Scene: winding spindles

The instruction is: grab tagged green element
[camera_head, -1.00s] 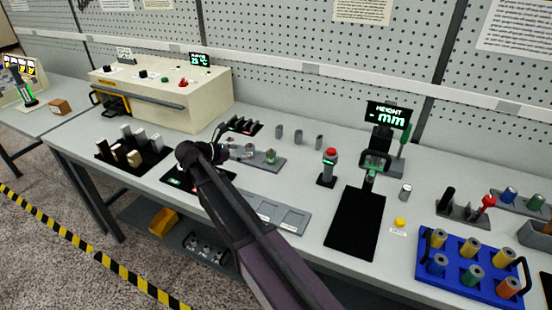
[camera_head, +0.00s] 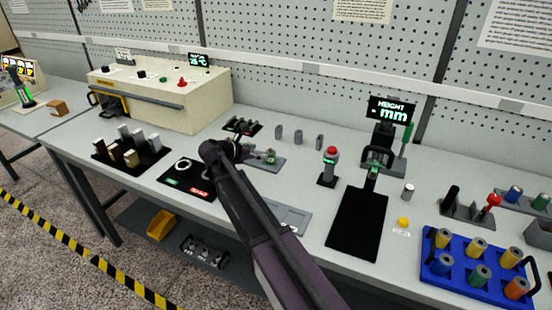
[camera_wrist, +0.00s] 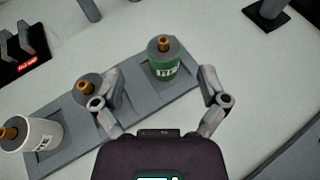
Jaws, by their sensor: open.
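The tagged green element (camera_wrist: 163,62) is a short green cylinder with a white label, a grey top and a copper-coloured pin. It stands upright at the right end of a grey tray (camera_wrist: 125,106) in the wrist view. It also shows small in the head view (camera_head: 270,156). My gripper (camera_wrist: 160,101) is open, its two fingers apart with the green element just beyond and between them, not visibly touched. The left finger overlaps a grey element (camera_wrist: 87,88) in the tray's middle. A white labelled element (camera_wrist: 38,134) stands at the tray's left end.
Grey cylinders (camera_head: 298,137) stand behind the tray. A red-topped post (camera_head: 330,166) and the height gauge (camera_head: 378,160) are to its right. A black mat (camera_head: 187,180) with a white ring lies to the left. A blue rack (camera_head: 436,278) is far right.

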